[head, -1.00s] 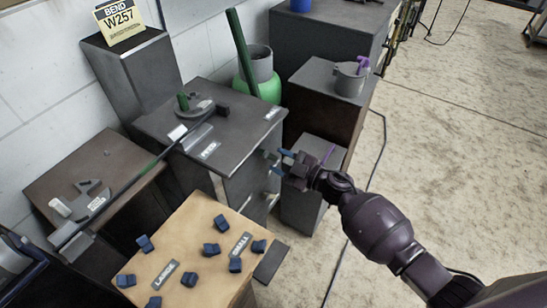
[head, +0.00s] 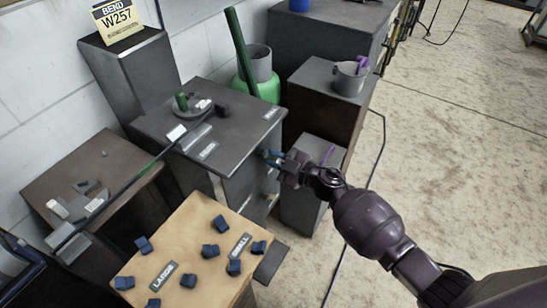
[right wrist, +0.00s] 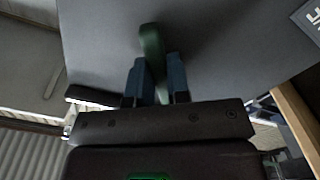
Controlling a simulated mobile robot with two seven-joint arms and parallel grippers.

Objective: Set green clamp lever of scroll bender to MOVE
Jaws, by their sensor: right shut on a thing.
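The scroll bender is a dark grey cabinet (head: 228,128) with a flat top, next to the wall in the head view. My right gripper (head: 270,157) is at its right-hand side face. In the right wrist view, the two blue fingers of my right gripper (right wrist: 159,83) are closed around a green lever (right wrist: 152,48) in front of a plain grey face. The lever's upper end sticks out beyond the fingertips; its lower part is between them. In the head view the gripper hides most of this lever. My left gripper does not show.
A wooden-topped stand (head: 196,236) with several dark blue blocks is in front of the bender. A dark pedestal (head: 308,185) stands close by my right gripper. A green cylinder (head: 262,86) is behind. The floor at right is clear except for a cable.

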